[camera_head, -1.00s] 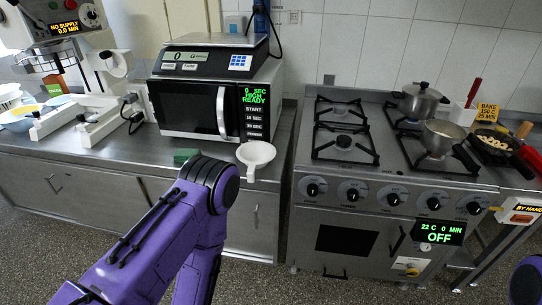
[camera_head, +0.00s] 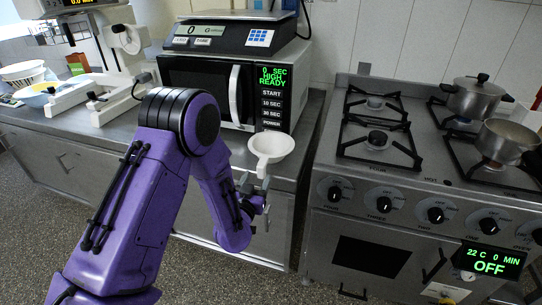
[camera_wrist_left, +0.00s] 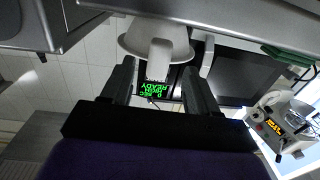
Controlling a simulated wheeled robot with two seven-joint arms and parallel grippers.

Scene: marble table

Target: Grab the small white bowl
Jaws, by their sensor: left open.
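The small white bowl (camera_head: 271,145) with a stubby handle sits at the front edge of the steel counter, its handle pointing toward me over the edge. My left gripper (camera_head: 262,190) is just below and in front of the handle, open. In the left wrist view, which is upside down, the bowl (camera_wrist_left: 140,38) is ahead and its handle lies roughly between the two open fingers (camera_wrist_left: 156,75). I cannot tell whether the fingers touch it. My right gripper is not in view.
A microwave (camera_head: 215,90) with a scale (camera_head: 232,38) on top stands behind the bowl. The stove (camera_head: 375,185) with a lidded pot (camera_head: 472,98) and a pan (camera_head: 505,138) is to the right. A white mixer (camera_head: 95,85) stands left on the counter (camera_head: 130,118).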

